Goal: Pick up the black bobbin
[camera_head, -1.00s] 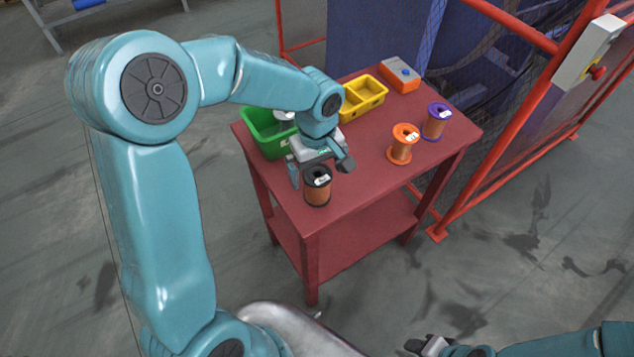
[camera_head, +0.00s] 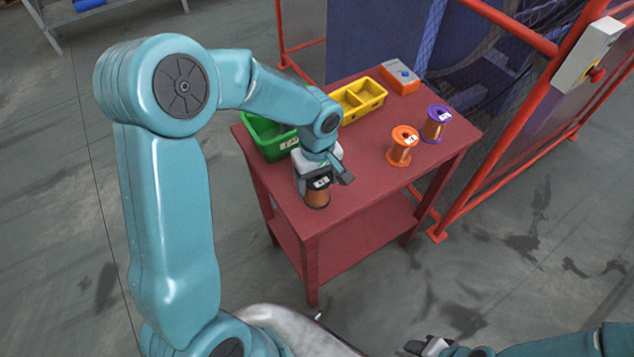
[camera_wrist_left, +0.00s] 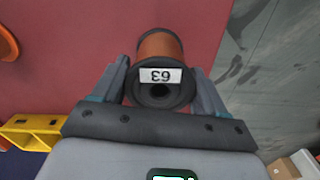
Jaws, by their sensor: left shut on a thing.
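The black bobbin (camera_head: 317,196) has black flanges, copper-coloured windings and a white label. It stands upright on the red table near its front left corner. In the left wrist view the bobbin (camera_wrist_left: 161,67) sits between the two fingers, and its label reads 63. My left gripper (camera_head: 323,181) is shut on the black bobbin, with a finger on either side of its upper part; the left wrist view also shows this gripper (camera_wrist_left: 164,90). My right gripper (camera_head: 428,346) is at the bottom edge of the head view, away from the table, and its finger opening is unclear.
A red-framed mesh fence (camera_head: 505,135) stands behind and right.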

